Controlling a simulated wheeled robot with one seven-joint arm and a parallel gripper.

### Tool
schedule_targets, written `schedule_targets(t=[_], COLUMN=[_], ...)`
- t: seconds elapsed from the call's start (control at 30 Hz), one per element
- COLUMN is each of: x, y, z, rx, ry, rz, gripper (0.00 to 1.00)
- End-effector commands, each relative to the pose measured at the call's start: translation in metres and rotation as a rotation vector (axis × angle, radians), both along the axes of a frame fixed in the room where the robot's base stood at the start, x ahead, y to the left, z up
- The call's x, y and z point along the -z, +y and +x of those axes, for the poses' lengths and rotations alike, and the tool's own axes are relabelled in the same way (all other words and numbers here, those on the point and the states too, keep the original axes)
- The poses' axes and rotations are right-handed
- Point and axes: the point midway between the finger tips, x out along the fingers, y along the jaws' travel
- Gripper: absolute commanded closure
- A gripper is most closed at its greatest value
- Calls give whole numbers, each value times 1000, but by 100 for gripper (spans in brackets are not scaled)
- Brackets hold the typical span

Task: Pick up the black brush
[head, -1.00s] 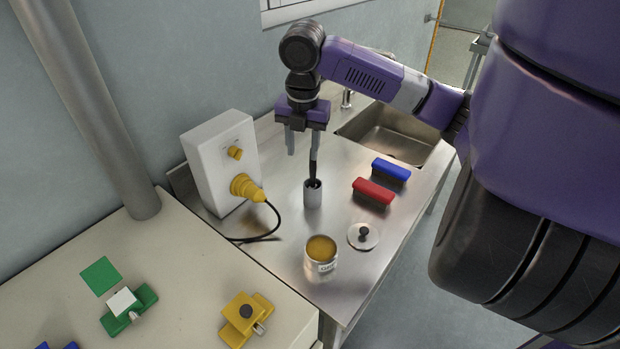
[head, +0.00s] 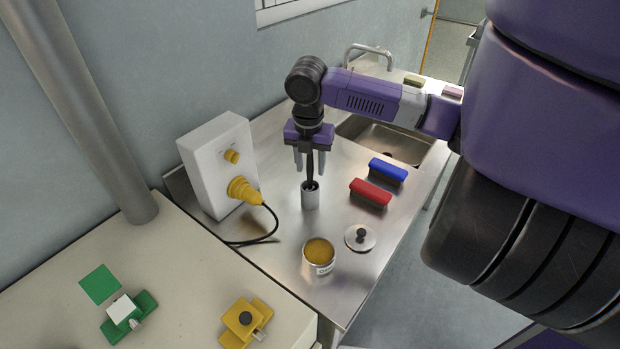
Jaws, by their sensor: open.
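The black brush (head: 309,182) stands upright in a small grey metal cup (head: 310,200) on the steel counter, with its lower end hidden in the cup. My gripper (head: 309,166) points straight down above the cup. Its two fingers are open, one on each side of the brush's upper handle. I cannot tell whether either finger touches the handle.
A red brush (head: 370,193) and a blue brush (head: 388,171) lie right of the cup. An open tin (head: 319,257) and its lid (head: 360,238) stand in front. A white box (head: 215,165) with a yellow plug (head: 243,190) and black cable stands left. The sink (head: 392,143) is behind.

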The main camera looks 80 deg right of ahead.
Motion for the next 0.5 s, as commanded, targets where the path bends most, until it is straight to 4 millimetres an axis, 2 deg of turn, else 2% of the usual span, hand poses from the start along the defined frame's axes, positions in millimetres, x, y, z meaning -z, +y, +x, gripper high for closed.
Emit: schedule_targets(t=[0.3,0.37,0.5], x=[7,7,7], y=[-1,-1,-1], z=[0,0,0], rx=[0,0,0], ry=[-1,-1,-1], rz=[-1,-1,-1], gripper=[59,68,96])
